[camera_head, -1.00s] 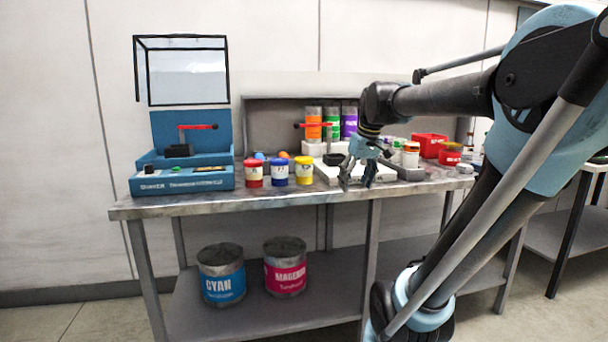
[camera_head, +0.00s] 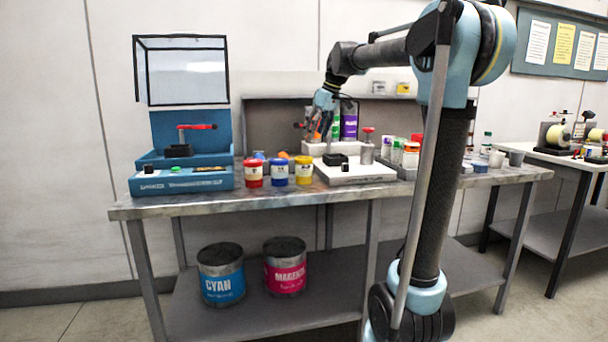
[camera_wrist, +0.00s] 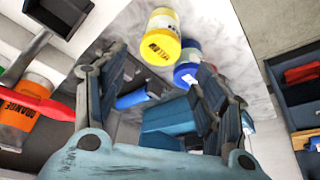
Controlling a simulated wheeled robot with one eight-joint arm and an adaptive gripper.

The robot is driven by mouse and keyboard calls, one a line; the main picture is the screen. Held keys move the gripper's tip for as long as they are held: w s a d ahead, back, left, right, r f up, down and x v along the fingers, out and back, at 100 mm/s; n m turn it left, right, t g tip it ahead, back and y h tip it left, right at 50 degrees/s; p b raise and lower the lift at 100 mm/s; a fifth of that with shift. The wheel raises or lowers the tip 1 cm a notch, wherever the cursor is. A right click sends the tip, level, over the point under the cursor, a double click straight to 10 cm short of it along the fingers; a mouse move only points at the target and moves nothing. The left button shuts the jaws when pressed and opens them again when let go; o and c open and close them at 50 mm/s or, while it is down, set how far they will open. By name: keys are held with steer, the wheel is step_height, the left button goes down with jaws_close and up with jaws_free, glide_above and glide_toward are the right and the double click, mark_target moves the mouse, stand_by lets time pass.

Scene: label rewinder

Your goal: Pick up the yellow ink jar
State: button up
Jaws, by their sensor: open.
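The yellow ink jar (camera_head: 303,170) stands upright on the workbench, at the right end of a row with a blue jar (camera_head: 279,171) and a red jar (camera_head: 253,172). My gripper (camera_head: 322,122) is open and empty, above and slightly right of the yellow jar, in front of the orange and green cans. In the wrist view the yellow jar (camera_wrist: 160,38) lies beyond the open fingers (camera_wrist: 158,100), near the top middle, with its "YELLOW" label showing. The blue jar (camera_wrist: 188,62) is beside it. Nothing is between the fingers.
A white device (camera_head: 355,174) with a lever stands just right of the yellow jar. A blue machine (camera_head: 181,181) with a raised clear cover is at the left. An orange can (camera_wrist: 16,115) and a red lever are near the gripper's left. Bench space before the jars is clear.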

mark_target(305, 158)
steer(key=x, duration=0.9)
steer(key=shift+f, duration=0.25)
steer(key=shift+a+x, duration=0.2)
steer(key=shift+x, duration=2.45)
steer(key=shift+r, duration=0.1)
steer(key=c, duration=1)
steer(key=shift+r, duration=0.15)
